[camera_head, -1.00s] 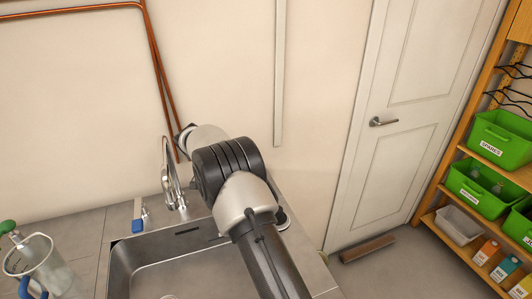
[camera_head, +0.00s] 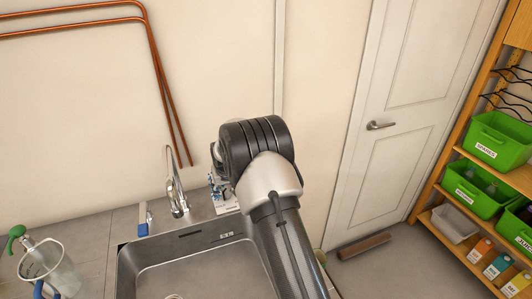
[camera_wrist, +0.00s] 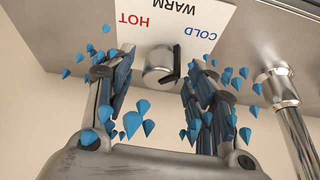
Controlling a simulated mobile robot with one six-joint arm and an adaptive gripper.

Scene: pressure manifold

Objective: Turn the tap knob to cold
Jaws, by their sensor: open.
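The tap knob (camera_wrist: 158,66) is a small round metal knob under a white label plate (camera_wrist: 160,22) in the wrist view. The plate reads HOT in red at left, WARM in black at top and COLD in blue at right. A black pointer bar sits on the knob's right side; its exact setting is hard to tell. My gripper (camera_wrist: 160,78) is open, one finger on each side of the knob, with visible gaps. Blue drop-shaped bits surround both fingers. In the head view the chrome tap (camera_head: 174,188) stands behind the sink, and my arm hides the knob.
A metal pipe (camera_wrist: 290,110) stands right of my gripper in the wrist view. The sink (camera_head: 195,265) lies left of my arm. A glass jug (camera_head: 48,270) and a blue-and-white item (camera_head: 143,218) are at left. A door (camera_head: 400,130) and shelves with green bins (camera_head: 500,140) are at right.

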